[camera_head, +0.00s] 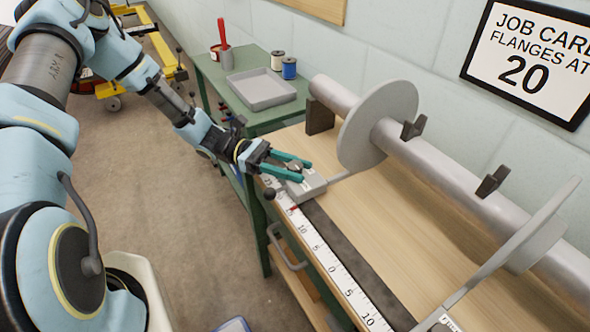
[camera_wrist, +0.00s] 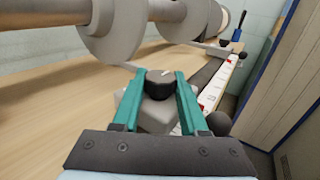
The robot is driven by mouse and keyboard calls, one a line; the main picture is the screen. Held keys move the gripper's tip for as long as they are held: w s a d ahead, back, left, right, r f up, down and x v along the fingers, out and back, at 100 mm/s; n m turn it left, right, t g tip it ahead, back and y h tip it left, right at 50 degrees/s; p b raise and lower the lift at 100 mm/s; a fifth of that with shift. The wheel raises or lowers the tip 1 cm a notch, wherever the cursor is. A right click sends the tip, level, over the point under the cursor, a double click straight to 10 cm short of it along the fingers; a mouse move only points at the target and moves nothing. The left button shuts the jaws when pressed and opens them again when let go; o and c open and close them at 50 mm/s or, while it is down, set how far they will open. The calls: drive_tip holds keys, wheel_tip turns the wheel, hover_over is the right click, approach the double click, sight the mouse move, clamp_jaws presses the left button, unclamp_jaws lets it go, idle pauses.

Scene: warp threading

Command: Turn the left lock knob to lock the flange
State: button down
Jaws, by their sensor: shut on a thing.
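My gripper (camera_head: 291,166) has teal fingers and reaches in from the left to the bench's near left end. Its fingers are shut on the left lock knob (camera_wrist: 160,81), a dark round knob with a white mark on top. The knob sits on a grey block (camera_head: 306,185), which also shows between the fingers in the wrist view (camera_wrist: 158,115). A grey arm runs from the block toward the left flange (camera_head: 378,125), a large grey disc around the horizontal beam (camera_head: 437,166). A second flange (camera_head: 510,232) stands at the right. The knob is partly hidden by the fingers in the head view.
A ruler scale (camera_head: 340,272) runs along the bench's front edge beside a dark strip. A small black ball handle (camera_head: 269,193) is close to my gripper. A green side table (camera_head: 222,80) behind holds a grey tray (camera_head: 262,90) and spools. A job card (camera_head: 530,58) reads "FLANGES AT 20".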

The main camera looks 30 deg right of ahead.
drive_tip(key=shift+c, duration=2.2)
unclamp_jaws()
drive_tip(key=b+v, duration=0.3)
drive_tip(key=v, duration=0.7)
drive_tip(key=shift+d+f, duration=0.1)
drive_tip(key=shift+f, duration=0.05)
drive_tip(key=shift+w+a, duration=0.25)
drive_tip(key=shift+w, duration=0.15)
drive_tip(key=shift+y, duration=0.3)
